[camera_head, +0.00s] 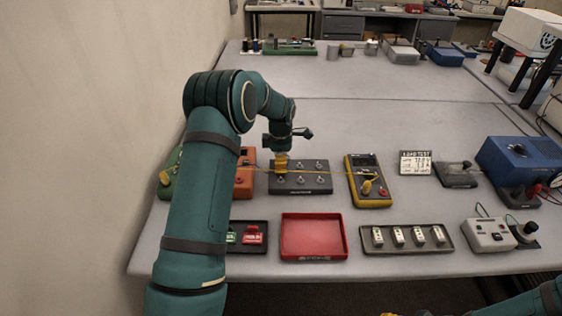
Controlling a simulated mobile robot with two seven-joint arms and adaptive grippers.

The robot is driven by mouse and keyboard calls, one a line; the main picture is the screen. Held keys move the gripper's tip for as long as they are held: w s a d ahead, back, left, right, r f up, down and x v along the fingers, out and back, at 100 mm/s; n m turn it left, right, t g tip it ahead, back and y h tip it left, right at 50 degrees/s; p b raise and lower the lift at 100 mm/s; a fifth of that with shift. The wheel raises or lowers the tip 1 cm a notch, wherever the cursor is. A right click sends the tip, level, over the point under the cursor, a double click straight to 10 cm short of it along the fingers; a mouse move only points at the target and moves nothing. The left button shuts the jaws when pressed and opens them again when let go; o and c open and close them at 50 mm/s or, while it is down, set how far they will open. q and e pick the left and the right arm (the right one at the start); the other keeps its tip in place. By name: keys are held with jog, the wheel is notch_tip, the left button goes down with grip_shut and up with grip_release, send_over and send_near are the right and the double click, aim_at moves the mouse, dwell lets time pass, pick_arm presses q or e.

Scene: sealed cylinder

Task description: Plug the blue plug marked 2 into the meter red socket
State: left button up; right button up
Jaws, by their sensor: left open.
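My left gripper (281,168), with yellow fingers, is open and points down over the left part of a dark panel (313,186) with several round posts. I cannot tell whether it touches the panel or has anything between its fingers. I cannot pick out a blue plug marked 2. My right arm shows only at the bottom right; a small yellow bit at the bottom edge may be its gripper (389,314).
A thin yellow cable runs across the panel towards the meter. An orange box (245,180) is left of the panel. In front are a red tray (312,236), a tray of several white pieces (378,249) and a grey box (489,235). A blue box (510,160) is at right.

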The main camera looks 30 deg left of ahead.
dwell(0.8)
pick_arm(q)
grip_shut()
jog(key=shift+r, duration=0.2)
jog(key=shift+r+p, duration=2)
jog(key=shift+r, duration=0.85)
